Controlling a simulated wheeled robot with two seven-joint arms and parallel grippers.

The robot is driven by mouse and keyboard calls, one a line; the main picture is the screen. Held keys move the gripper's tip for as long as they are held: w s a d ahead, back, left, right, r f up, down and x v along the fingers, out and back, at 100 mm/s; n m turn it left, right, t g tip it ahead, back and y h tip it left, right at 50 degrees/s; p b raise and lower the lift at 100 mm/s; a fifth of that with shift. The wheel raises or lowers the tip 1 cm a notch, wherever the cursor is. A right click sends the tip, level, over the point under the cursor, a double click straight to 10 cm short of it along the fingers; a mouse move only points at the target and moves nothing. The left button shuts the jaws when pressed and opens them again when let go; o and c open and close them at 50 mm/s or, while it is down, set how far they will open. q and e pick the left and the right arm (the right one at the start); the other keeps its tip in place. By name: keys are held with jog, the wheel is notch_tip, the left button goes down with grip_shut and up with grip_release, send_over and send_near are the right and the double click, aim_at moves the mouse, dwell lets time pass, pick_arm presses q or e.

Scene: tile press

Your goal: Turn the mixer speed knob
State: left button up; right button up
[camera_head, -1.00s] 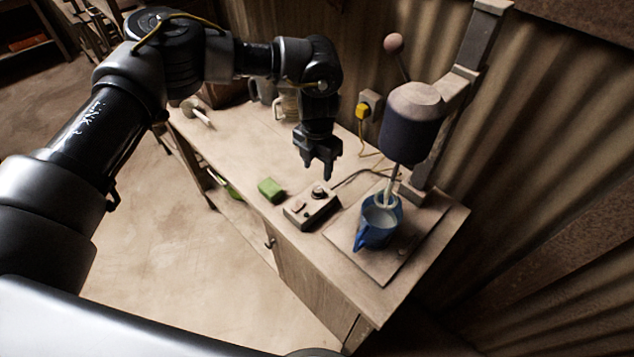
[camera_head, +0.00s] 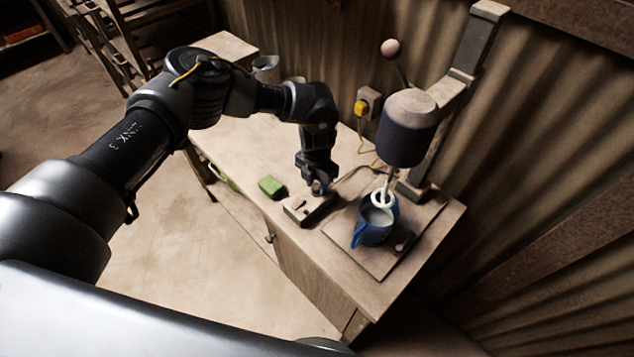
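The speed control box (camera_head: 306,209) is a small pale box with a dark round knob on top, near the table's front edge. My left gripper (camera_head: 316,188) points down at the knob and hides most of it. Its fingertips are at the knob's height, but I cannot tell whether they touch it or are closed on it. The mixer (camera_head: 407,128), with a dark motor head, stands to the right on its stand. Its pale whisk reaches down into a blue jug (camera_head: 371,228). My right gripper is not in view.
A green sponge (camera_head: 271,186) lies left of the control box. A yellow plug (camera_head: 361,108) sits in a wall socket behind, with cables running across the tabletop. A small dark object (camera_head: 405,243) lies right of the jug. The tabletop (camera_head: 245,150) left of my gripper is mostly clear.

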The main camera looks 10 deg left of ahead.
pick_arm(q)
jog(key=c, duration=0.6)
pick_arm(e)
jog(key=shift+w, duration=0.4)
pick_arm(q)
jog(key=shift+n, duration=0.4)
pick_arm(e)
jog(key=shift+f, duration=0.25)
pick_arm(q)
jog(key=shift+f+n+b, duration=0.1)
jog(key=shift+n+b, duration=0.5)
jog(key=shift+n, duration=0.1)
jog(key=n+b, duration=0.1)
jog(key=n, duration=0.1)
jog(key=shift+n, duration=0.3)
jog(key=n, duration=0.3)
jog(key=shift+n, duration=2.2)
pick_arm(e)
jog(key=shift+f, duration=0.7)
